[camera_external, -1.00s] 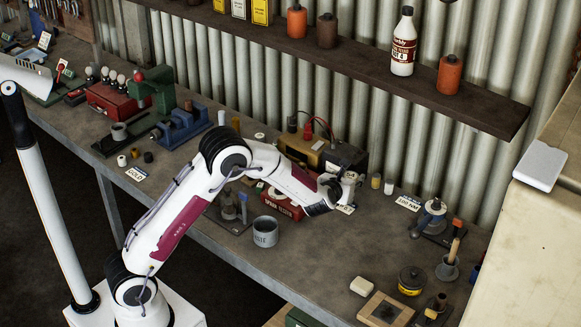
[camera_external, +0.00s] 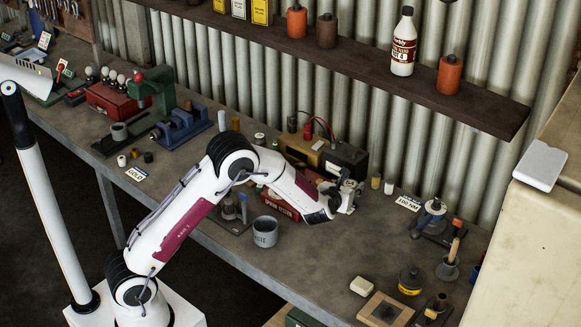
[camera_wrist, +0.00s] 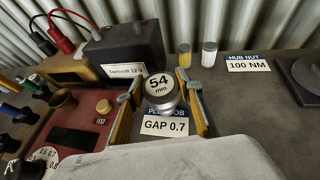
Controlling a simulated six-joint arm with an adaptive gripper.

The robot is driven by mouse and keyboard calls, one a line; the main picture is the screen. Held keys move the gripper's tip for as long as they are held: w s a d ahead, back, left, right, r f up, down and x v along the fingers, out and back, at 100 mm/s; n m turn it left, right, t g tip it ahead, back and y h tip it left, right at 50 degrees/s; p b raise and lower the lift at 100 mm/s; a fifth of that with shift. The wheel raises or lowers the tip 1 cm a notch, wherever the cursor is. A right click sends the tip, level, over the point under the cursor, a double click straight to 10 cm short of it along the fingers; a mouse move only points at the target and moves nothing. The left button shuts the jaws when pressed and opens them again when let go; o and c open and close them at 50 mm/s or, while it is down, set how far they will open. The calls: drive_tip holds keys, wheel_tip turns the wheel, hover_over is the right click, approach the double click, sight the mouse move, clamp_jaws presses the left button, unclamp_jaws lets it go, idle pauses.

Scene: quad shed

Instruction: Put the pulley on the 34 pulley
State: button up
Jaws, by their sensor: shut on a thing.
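A round silver pulley with a white top marked "54 mm" (camera_wrist: 159,88) sits between the two fingers of my gripper (camera_wrist: 165,100) in the wrist view. The gripper is shut on it. The pulley appears above the bench, in front of a card reading "GAP 0.7". In the external view my gripper (camera_external: 350,197) is over the middle of the bench, right of the black and yellow battery tester; the pulley is too small there to make out. I cannot pick out a pulley marked 34 in either view.
The tester box (camera_wrist: 125,48) stands behind and left of my gripper. Two small posts, yellow and white (camera_wrist: 209,54), and a "100 NM" card (camera_wrist: 247,63) are to the right. A grey tin (camera_external: 265,231) stands left of the gripper. The bench (camera_external: 325,265) has bare room in front.

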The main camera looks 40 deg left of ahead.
drive_tip(key=shift+f, duration=0.1)
drive_tip(key=o, duration=1.2)
drive_tip(key=shift+r, duration=0.6)
drive_tip(key=shift+v, duration=5.95)
drive_tip(key=shift+f, duration=0.1)
